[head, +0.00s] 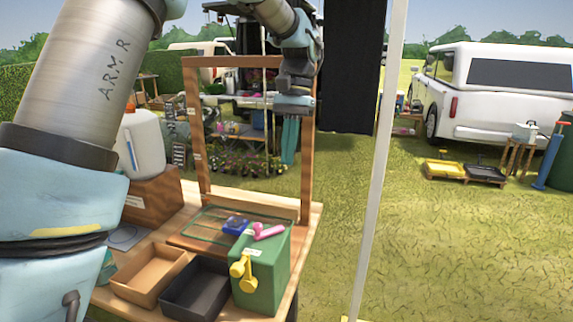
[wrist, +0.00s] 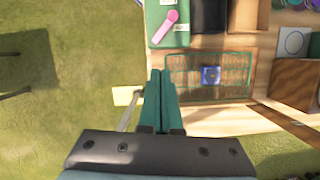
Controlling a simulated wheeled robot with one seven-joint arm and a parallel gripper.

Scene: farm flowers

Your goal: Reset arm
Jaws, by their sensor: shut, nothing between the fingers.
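My gripper (head: 290,140) is raised in the air above the far right part of the wooden table, in front of the wooden frame. Its teal fingers point down and are together with nothing between them. In the wrist view my gripper (wrist: 160,75) also shows shut and empty, with grass and the table edge below it. My arm comes in from the left and top of the head view, bent high over the table.
A green box (head: 262,272) with a yellow tap and a pink item (head: 268,232) stands near the table's right edge. A blue item (head: 236,225), a black tray (head: 195,288) and a brown tray (head: 150,272) are nearby. The wooden frame (head: 308,180) and a white pole (head: 376,160) stand close.

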